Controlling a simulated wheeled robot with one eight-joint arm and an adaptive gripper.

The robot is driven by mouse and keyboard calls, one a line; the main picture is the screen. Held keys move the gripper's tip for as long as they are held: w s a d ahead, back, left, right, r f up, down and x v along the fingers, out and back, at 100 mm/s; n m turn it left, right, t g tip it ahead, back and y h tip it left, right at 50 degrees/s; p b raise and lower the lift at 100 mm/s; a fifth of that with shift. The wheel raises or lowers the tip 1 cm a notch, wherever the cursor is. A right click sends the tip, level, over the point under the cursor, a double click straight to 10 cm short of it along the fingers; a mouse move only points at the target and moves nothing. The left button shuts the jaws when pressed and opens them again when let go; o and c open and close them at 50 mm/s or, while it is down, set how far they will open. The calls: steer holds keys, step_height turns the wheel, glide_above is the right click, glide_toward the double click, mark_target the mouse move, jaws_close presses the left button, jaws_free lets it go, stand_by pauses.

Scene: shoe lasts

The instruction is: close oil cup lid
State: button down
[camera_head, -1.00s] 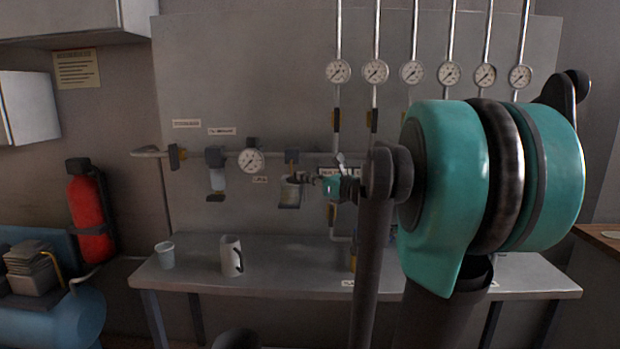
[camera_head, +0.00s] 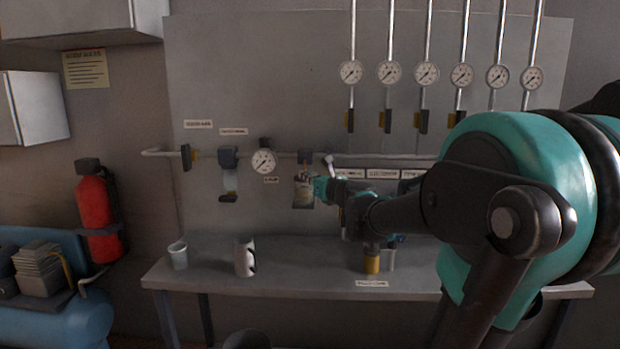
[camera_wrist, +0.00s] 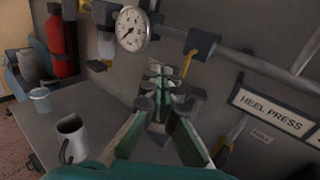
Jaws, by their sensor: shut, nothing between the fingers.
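The oil cup (camera_head: 303,199) is a small pale, yellowish cup hanging below a dark block (camera_head: 305,156) on the wall pipe. My gripper (camera_head: 310,181) is at the upper right part of the cup and overlaps it, so I cannot tell whether they touch. The lid is too small and too covered to make out whether it is up or down. In the wrist view, the green and grey fingers of my gripper (camera_wrist: 157,80) come together, shut and empty, below the dark block (camera_wrist: 201,41). They hide most of the cup there.
A gauge (camera_head: 264,161) and a filter (camera_head: 229,180) are left of the cup on the pipe (camera_head: 205,153). Below is a workbench (camera_head: 215,272) with a mug (camera_head: 244,257) and a small white cup (camera_head: 178,256). Label plates (camera_wrist: 268,108) are to the right.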

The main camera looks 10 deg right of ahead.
steer(key=shift+w+a+m+t+h, duration=0.4)
steer(key=shift+a+m+h, duration=0.25)
steer(key=shift+h, duration=0.35)
steer(key=shift+w+a, duration=0.2)
steer(key=shift+w, duration=0.6)
